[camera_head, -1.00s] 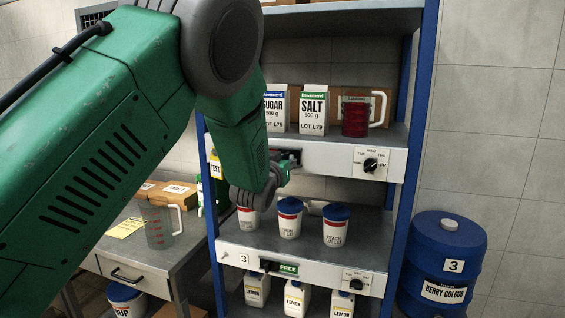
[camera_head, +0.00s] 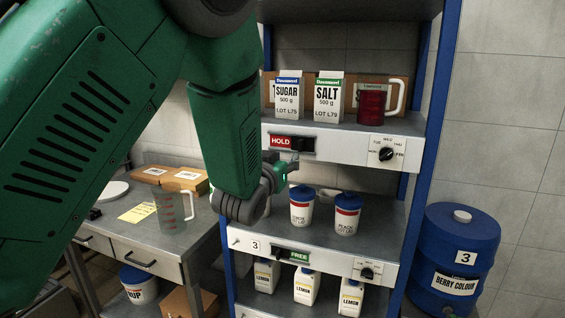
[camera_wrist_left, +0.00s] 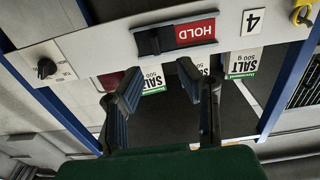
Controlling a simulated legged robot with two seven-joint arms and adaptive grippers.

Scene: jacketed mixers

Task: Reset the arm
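My left arm comes in from the left, its gripper (camera_head: 289,166) in front of the shelf unit, just below the upper shelf's front panel. In the left wrist view its two fingers (camera_wrist_left: 158,76) are spread apart with nothing between them. The red HOLD sign (camera_head: 281,141) and its dark slider (camera_head: 302,143) are on that panel, with a dial (camera_head: 386,154) to the right. The sign and slider also show in the left wrist view (camera_wrist_left: 195,32), beyond the fingers, with a gap. My right gripper is not in view.
The upper shelf holds a sugar carton (camera_head: 288,97), a salt carton (camera_head: 328,98) and a red jug (camera_head: 371,104). Lidded tubs (camera_head: 347,214) stand on the lower shelf, close to the gripper. A blue barrel (camera_head: 460,250) stands right. A table with a clear jug (camera_head: 168,209) is left.

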